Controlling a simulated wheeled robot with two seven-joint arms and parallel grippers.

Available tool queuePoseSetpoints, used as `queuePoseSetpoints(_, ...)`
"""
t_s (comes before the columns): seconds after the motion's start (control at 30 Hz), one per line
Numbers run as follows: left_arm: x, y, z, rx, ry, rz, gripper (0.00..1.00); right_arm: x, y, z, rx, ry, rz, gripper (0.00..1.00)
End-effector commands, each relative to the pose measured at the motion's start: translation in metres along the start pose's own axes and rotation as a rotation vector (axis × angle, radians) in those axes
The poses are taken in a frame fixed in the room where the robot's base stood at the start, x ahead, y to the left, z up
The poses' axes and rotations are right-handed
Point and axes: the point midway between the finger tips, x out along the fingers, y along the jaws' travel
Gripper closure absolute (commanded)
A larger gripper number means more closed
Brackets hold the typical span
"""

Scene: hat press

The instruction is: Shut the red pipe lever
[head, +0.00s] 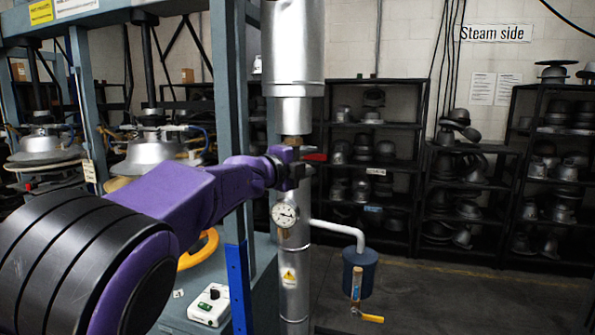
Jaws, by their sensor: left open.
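The red pipe lever (316,157) shows as a short red handle sticking out to the right of the vertical silver pipe (293,250), at a brass-coloured fitting (292,140). My left arm, purple and black, reaches in from the left. My left gripper (303,165) is open at the pipe, right by the lever. It hides part of the pipe and the lever's inner end. I cannot tell whether the fingers touch the lever. My right gripper is out of view.
A round gauge (285,214) sits on the pipe below my gripper. A white branch pipe (338,229) leads to a blue canister (359,271) with a yellow-handled valve (371,318). A blue-grey press frame (229,100) stands left. Shelves of hat forms (371,150) line the back wall.

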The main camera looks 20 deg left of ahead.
Motion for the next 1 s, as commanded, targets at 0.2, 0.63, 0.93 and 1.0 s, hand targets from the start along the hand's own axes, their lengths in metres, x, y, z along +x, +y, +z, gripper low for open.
queuePoseSetpoints(0.2, -0.052, 0.005, 0.000, 0.003, -0.001, -0.001, 0.55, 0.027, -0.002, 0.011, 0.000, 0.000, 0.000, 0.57)
queuePoseSetpoints(0.63, -0.073, 0.001, 0.000, 0.002, 0.000, 0.001, 0.55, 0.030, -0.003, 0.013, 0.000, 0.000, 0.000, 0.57)
queuePoseSetpoints(0.93, -0.075, -0.003, -0.001, -0.162, 0.013, -0.047, 0.55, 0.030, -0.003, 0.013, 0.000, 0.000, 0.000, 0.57)
queuePoseSetpoints(1.0, -0.078, 0.017, 0.000, -0.444, 0.015, -0.111, 0.55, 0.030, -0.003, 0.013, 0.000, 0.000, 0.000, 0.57)
